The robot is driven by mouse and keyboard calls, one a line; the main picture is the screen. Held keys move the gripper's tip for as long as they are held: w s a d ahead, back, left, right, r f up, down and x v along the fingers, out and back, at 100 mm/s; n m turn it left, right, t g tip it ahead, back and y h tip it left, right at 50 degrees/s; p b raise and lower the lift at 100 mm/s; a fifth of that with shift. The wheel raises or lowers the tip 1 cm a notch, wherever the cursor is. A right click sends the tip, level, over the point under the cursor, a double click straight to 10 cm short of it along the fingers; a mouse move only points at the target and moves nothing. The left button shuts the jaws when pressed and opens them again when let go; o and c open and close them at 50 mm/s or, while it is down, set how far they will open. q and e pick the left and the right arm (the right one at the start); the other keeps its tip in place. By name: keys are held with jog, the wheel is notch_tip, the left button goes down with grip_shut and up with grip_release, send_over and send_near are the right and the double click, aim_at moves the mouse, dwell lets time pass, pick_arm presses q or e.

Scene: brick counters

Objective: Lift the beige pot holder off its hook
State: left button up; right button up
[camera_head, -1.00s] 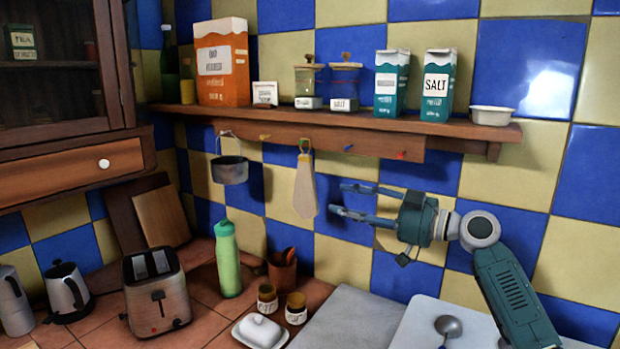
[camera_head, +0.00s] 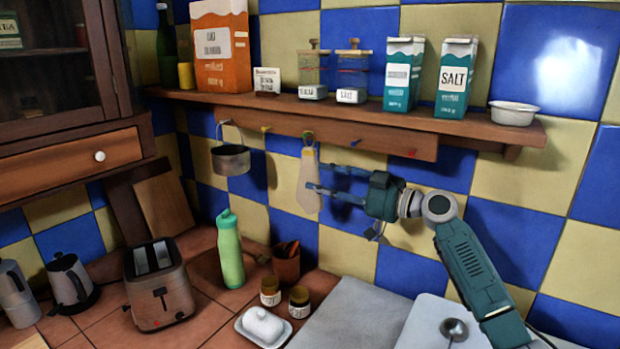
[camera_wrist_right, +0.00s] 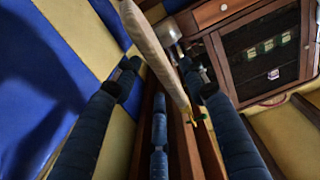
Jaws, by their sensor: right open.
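The beige pot holder (camera_head: 307,186) hangs from a hook on the wooden rail under the shelf. My right gripper (camera_head: 315,178) is open, its fingers pointing left, with the fingertips at the pot holder's right side in the head view. In the right wrist view the pot holder (camera_wrist_right: 155,50) shows edge-on, running between my spread fingers (camera_wrist_right: 160,80). Whether the fingers touch it I cannot tell. My left gripper is in neither view.
A small pot (camera_head: 231,160) hangs left of the pot holder. The shelf (camera_head: 350,109) above carries cartons, jars and a white bowl (camera_head: 513,113). A green bottle (camera_head: 230,250), a toaster (camera_head: 158,285) and a butter dish (camera_head: 263,326) stand on the counter below.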

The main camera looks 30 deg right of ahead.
aim_at(314, 178)
jog(key=shift+w+a+r+p, duration=0.25)
jog(key=shift+w+a, duration=0.1)
jog(key=shift+w, duration=0.2)
jog(key=shift+w+a+r+p, duration=0.1)
jog(key=shift+w+a+p, duration=0.2)
jog(key=shift+w, duration=0.2)
jog(key=shift+w+a+f, duration=0.25)
jog(key=shift+w, duration=0.1)
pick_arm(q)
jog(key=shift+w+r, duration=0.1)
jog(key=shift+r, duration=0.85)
pick_arm(e)
jog(key=shift+d, duration=0.1)
jog(key=shift+c, duration=0.5)
jog(key=shift+s, duration=0.1)
grip_shut()
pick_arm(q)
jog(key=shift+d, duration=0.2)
